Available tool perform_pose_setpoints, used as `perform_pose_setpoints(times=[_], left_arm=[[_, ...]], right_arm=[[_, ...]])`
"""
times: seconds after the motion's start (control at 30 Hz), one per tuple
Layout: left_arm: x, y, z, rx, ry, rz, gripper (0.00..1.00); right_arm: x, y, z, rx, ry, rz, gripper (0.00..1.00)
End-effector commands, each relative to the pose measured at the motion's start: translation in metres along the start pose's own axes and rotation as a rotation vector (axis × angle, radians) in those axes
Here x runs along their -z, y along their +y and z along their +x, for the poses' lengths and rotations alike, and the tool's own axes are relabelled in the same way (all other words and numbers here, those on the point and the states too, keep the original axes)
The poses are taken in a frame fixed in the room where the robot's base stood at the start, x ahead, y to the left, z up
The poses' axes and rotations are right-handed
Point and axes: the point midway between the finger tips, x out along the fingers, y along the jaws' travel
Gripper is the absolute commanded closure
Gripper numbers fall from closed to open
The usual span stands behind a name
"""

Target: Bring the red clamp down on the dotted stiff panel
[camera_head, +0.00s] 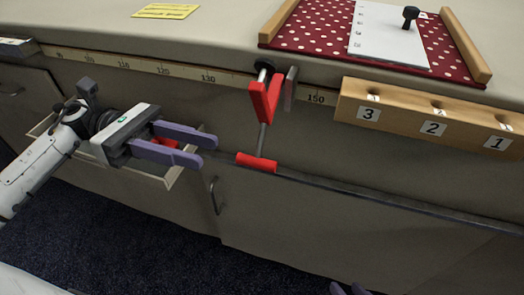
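The red clamp (264,103) is at the table's front edge, in front of the measuring tape. It has a black knob on top, a grey plate beside it and a thin rod down to a red bar (256,162) by the dark rail. The dotted stiff panel (312,22), red with white dots, lies on the tabletop, behind and right of the clamp. My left gripper (204,150) is left of the clamp's lower part, its purple fingers apart and empty. Only the fingertips of my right gripper (349,290) show at the bottom edge, apart.
A white sheet (385,40) with a black knob (410,16) lies on the panel, between wooden strips (466,45). A wooden block (400,115) numbered 3, 2, 1 is right of the clamp. An open drawer (176,178) with something red is beneath my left gripper. A yellow note (165,11) lies back left.

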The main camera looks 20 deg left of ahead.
Motion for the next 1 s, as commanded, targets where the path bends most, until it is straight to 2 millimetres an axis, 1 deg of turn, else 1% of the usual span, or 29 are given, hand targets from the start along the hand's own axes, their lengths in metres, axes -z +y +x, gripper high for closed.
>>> perform_pose_setpoints(times=[0.07,0.17,0.5,0.63,0.8,1.0], left_arm=[[0.0,-0.001,0.003,0.005,0.004,0.004,0.67],[0.0,-0.002,0.013,0.008,0.004,0.006,0.67],[-0.001,-0.002,0.074,0.007,0.0,0.005,0.67],[-0.001,-0.002,0.092,0.007,0.0,0.003,0.67],[-0.001,-0.002,0.102,0.005,0.001,0.001,0.67],[-0.001,-0.002,0.103,0.004,0.001,0.001,0.67]], right_arm=[[0.0,-0.001,-0.001,0.001,-0.001,0.0,0.69],[0.001,-0.001,-0.001,0.001,-0.001,0.0,0.69],[0.0,-0.001,0.0,0.002,-0.003,-0.002,0.69],[0.0,-0.001,0.0,0.003,-0.004,-0.002,0.69],[0.0,-0.001,0.0,0.003,-0.004,-0.002,0.69],[0.0,-0.001,0.0,0.002,-0.004,-0.002,0.69]])
